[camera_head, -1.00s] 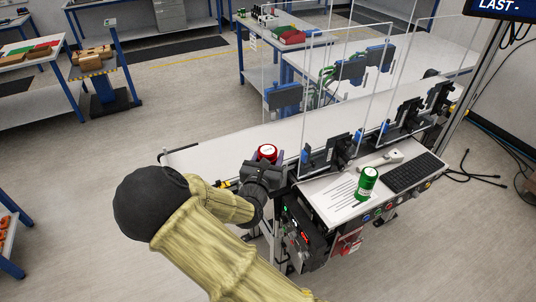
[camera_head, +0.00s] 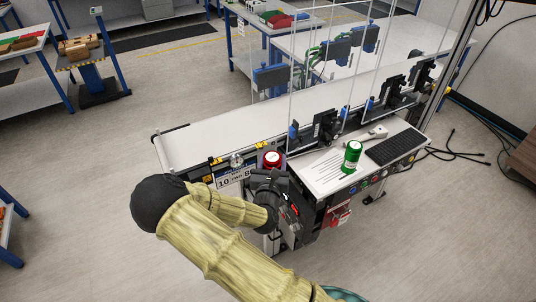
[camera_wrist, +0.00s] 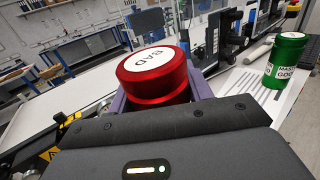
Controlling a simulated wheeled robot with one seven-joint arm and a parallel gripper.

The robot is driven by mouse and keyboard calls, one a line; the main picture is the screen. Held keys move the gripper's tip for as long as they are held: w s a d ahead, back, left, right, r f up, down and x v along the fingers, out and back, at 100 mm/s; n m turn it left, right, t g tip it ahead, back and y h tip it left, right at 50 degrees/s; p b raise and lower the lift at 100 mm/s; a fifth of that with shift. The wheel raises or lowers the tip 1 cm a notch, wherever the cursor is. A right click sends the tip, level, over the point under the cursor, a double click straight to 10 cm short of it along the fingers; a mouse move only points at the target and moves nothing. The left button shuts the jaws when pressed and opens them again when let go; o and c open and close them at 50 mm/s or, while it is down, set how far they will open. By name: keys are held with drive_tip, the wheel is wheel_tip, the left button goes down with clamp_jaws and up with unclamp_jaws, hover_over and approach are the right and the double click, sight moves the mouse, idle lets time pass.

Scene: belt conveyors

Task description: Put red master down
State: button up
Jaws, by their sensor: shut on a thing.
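The red master is a red cylinder with a white top label reading "BAD" in the wrist view (camera_wrist: 155,78). My gripper (camera_head: 270,168) is shut on the red master (camera_head: 272,158), which stays upright between the fingers. In the head view it is at the front edge of the belt conveyor (camera_head: 205,142), left of the white side shelf (camera_head: 322,172). Whether its base touches anything is hidden by my gripper.
A green master (camera_head: 351,156) stands on the white shelf beside a keyboard (camera_head: 394,147) and a printed sheet. Clear panels and black devices (camera_head: 326,127) line the conveyor behind it. A number sign (camera_head: 233,179) is at the conveyor's front. The left belt part is clear.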

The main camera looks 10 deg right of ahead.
drive_tip(key=s+d+f+n+y, duration=0.1)
drive_tip(key=s+d+f+y, duration=0.1)
drive_tip(key=f, duration=0.4)
drive_tip(key=s+d+f+n+y, duration=0.1)
drive_tip(key=s+d+f+y, duration=0.1)
drive_tip(key=d+f, duration=0.3)
wheel_tip(320, 180, down, 2)
drive_tip(key=shift+s+f+n, duration=0.1)
drive_tip(key=shift+s+n, duration=0.2)
drive_tip(key=shift+s, duration=0.15)
drive_tip(key=shift+s, duration=0.1)
